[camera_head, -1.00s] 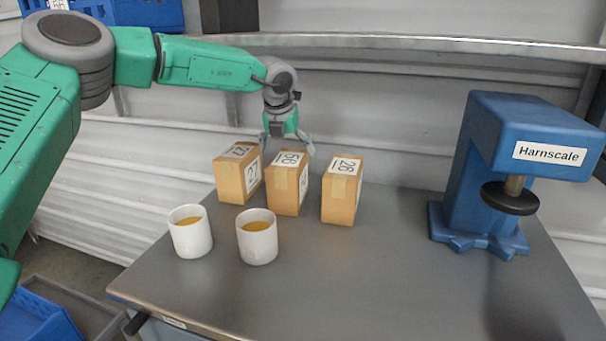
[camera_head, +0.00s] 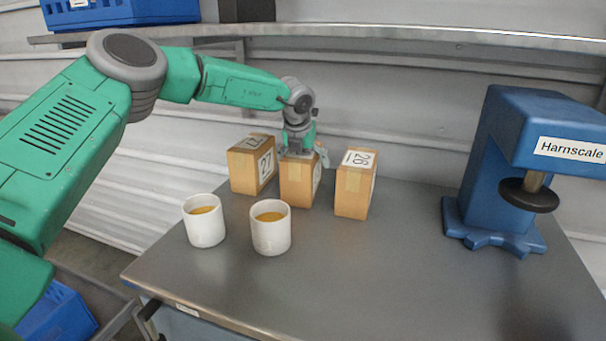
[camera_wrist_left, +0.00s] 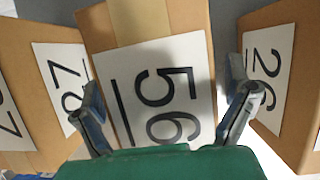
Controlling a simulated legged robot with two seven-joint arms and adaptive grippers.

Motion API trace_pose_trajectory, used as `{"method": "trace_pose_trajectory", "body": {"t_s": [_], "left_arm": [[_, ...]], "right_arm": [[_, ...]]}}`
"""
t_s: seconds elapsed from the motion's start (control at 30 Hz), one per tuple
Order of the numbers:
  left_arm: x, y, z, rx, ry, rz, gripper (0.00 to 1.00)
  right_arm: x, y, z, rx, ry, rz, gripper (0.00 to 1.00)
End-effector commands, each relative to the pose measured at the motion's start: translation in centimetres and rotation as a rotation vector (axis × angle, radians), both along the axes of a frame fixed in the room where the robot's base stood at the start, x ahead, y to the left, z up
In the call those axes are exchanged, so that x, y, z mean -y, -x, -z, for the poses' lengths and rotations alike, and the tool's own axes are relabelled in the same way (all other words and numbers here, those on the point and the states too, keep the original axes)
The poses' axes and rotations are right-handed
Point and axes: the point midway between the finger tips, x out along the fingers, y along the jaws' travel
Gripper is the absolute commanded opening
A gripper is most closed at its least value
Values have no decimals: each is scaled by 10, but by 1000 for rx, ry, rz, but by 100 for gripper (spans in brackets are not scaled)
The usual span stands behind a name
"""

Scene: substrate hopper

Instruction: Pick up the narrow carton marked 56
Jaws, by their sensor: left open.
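The carton marked 56 (camera_head: 296,190) stands on the table between two similar cartons. In the left wrist view its top label with 56 (camera_wrist_left: 158,95) fills the middle. My left gripper (camera_head: 304,157) is right over this carton in the head view and hides most of its top. In the left wrist view the left gripper (camera_wrist_left: 165,98) is open, with one finger on each side of the carton, near the gaps to its neighbours. I cannot tell whether the fingers touch it. My right gripper is not in view.
The carton marked 27 (camera_head: 243,173) stands to the left and the carton marked 26 (camera_head: 352,192) to the right, both close by. Two white cups (camera_head: 204,228) (camera_head: 271,235) stand in front. A blue Harnscale press (camera_head: 490,180) is at the right. The table's front middle (camera_head: 380,280) is clear.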

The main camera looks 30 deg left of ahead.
Motion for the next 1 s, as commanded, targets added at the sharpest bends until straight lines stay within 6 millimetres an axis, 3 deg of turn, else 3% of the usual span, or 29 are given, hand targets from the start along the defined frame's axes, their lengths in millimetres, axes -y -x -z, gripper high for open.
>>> {"method": "trace_pose_trajectory", "body": {"t_s": [0.13, 0.33, 0.77, 1.0], "left_arm": [[0, 0, 1, 0, 0, 1, 95], [2, 0, 1, -2, -3, 1, 25], [1, 0, 2, -2, -1, 1, 24], [0, 1, -8, -4, -2, 1, 24]], "right_arm": [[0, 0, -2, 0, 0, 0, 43], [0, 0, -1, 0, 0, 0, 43], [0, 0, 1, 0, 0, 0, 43], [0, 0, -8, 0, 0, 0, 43]]}}
